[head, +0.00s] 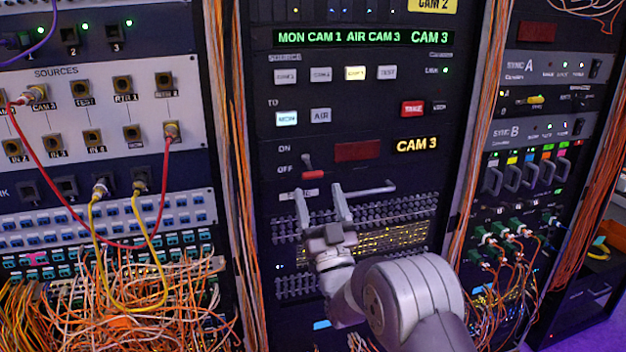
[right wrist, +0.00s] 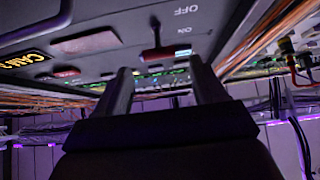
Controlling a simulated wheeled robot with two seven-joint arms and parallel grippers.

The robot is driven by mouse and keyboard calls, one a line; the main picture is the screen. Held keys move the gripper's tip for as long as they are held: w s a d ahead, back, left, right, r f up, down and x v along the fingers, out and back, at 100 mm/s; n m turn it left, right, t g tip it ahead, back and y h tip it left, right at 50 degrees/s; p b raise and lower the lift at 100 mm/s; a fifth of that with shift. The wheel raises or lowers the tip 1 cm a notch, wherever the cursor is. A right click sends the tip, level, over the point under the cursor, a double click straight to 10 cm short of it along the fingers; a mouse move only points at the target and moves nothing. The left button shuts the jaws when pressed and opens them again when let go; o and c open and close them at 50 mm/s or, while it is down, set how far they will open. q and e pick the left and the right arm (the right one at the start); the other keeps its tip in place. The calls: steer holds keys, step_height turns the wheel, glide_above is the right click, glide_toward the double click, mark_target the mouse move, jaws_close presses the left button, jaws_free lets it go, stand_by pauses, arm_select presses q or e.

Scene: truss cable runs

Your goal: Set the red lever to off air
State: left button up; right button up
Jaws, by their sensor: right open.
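The red lever (head: 314,174) is on the middle rack's black panel, beside the printed words ON and OFF. It also shows in the right wrist view (right wrist: 158,52). It sticks out from its slot; I cannot tell for sure which setting it is in. My right gripper (head: 318,190) is open and empty just below the lever, its fingers pointing up at the panel. In the right wrist view the lever lies between and beyond the two fingertips (right wrist: 160,68), with no contact visible. A small label below the lever is partly hidden by the fingers. My left gripper is not in view.
A dark red window (head: 358,151) and an amber CAM 3 display (head: 416,144) are right of the lever. A grey bar handle (head: 368,188) juts out beside my right gripper. Push buttons, including a red TAKE (head: 412,108), sit above. Orange cables (head: 232,150) run down the rack's sides.

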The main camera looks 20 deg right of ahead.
steer(key=v, duration=0.5)
steer(key=shift+b, duration=0.3)
